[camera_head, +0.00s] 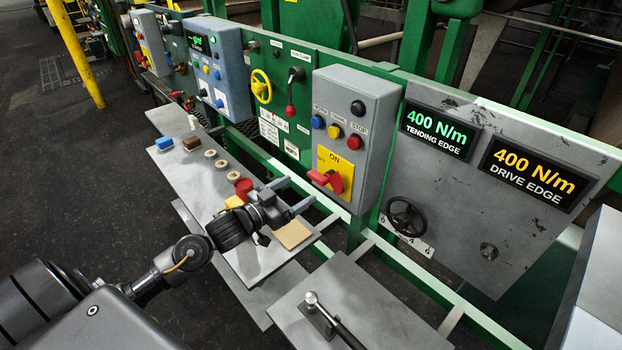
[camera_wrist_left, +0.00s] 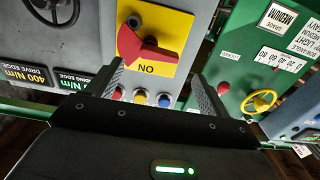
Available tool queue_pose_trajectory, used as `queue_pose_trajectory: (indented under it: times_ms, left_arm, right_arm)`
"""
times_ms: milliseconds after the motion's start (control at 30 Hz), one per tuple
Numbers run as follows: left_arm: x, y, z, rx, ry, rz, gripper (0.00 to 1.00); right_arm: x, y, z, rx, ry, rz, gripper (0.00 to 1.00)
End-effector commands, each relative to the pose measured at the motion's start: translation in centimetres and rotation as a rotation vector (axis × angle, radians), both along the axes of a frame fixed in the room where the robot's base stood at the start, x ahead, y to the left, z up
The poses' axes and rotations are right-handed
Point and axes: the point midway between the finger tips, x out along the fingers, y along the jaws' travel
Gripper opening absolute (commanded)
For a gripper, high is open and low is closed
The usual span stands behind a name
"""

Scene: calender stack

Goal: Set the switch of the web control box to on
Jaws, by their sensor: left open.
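The web control box (camera_head: 362,110) is a grey box on the green frame, with buttons above a yellow plate (camera_head: 325,158) lettered ON. Its red rotary switch (camera_head: 336,183) sits low on that plate, its handle lying roughly sideways and slightly tilted. In the left wrist view the switch (camera_wrist_left: 150,52) appears upside down, beyond and between the fingers. My left gripper (camera_head: 303,207) is open and empty, in front of and below the switch; both fingers show in the left wrist view (camera_wrist_left: 160,82). They appear apart from the handle. My right gripper is out of view.
A grey shelf (camera_head: 185,172) below holds a blue block, a brown block, several round pieces and a red knob. A black handwheel (camera_head: 405,217) is right of the box. A lever (camera_head: 325,315) stands on a plate at the front. A green panel (camera_head: 285,100) adjoins on the left.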

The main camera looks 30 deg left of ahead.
Motion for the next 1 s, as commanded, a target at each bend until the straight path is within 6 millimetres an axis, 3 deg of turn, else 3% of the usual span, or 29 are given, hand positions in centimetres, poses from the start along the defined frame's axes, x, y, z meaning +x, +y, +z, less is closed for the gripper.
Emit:
queue_pose_trajectory:
  times_ms: [100,300,733,1000]
  left_arm:
    - [2.2,-0.7,0.4,-0.003,-0.002,0.001,0.8]
    - [4.7,-1.6,0.2,-0.001,-0.001,0.001,0.8]
    - [5.5,-2.0,0.0,0.001,0.001,0.0,0.8]
    - [5.5,-2.0,0.0,0.001,0.001,0.0,0.45]
  right_arm:
    - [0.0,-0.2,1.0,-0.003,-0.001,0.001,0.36]
    - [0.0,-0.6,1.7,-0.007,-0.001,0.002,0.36]
    - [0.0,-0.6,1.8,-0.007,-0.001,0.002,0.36]
    - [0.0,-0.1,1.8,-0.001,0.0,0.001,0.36]
